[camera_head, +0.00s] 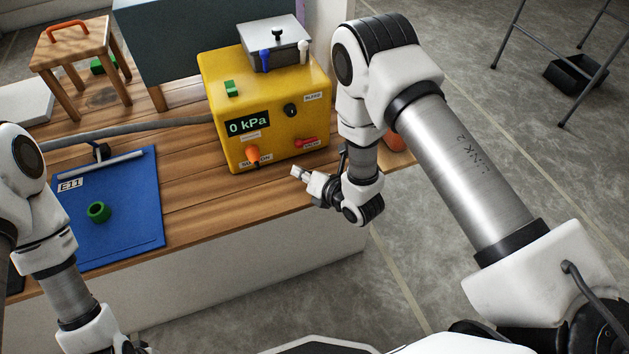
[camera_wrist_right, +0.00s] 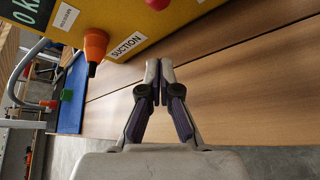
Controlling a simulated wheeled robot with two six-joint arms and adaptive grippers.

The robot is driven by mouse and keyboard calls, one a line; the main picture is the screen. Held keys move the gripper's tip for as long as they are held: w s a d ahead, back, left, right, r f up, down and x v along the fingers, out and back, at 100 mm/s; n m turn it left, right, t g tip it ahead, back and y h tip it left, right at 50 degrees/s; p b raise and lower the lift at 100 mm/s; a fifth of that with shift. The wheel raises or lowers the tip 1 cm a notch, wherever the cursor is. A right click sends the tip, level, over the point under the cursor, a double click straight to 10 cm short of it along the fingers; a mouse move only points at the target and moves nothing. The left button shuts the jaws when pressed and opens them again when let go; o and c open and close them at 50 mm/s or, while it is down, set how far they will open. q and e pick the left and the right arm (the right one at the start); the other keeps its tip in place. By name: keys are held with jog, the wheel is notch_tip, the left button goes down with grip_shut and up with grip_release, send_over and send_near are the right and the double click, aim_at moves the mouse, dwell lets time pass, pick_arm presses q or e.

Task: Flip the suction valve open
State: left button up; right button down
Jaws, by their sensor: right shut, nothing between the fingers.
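The yellow pump box (camera_head: 222,110) stands on the wooden bench, its display reading 0 kPa. An orange suction valve (camera_head: 253,155) sticks out low on its front, by the SUCTION label. It also shows in the right wrist view (camera_wrist_right: 95,46), left of the fingers, with the SUCTION label (camera_wrist_right: 127,46) beside it. My right gripper (camera_head: 298,172) is shut and empty, in front of the box and to the right of the valve, apart from it. Its closed fingertips show in the wrist view (camera_wrist_right: 159,66). My left arm is at the left; its gripper is out of frame.
A grey hose (camera_head: 130,129) runs left from the box. Bare bench lies before the box.

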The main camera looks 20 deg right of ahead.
aim_at(307, 141)
jog(key=w, duration=0.1)
jog(key=w+d+r, duration=0.1)
jog(key=w+r, duration=0.1)
jog(key=shift+w+d, duration=0.2)
jog(key=shift+d, duration=0.1)
pick_arm(q)
jog(key=shift+f, duration=0.4)
jog(key=shift+s, duration=0.1)
pick_arm(e)
jog(key=shift+r+y, duration=0.2)
jog(key=shift+y, duration=0.1)
pick_arm(q)
jog(key=shift+s+f+b, duration=0.1)
jog(key=shift+s+b, duration=0.2)
jog(key=shift+s, duration=0.25)
pick_arm(e)
jog(key=shift+m, duration=0.3)
pick_arm(q)
jog(key=shift+s, duration=0.2)
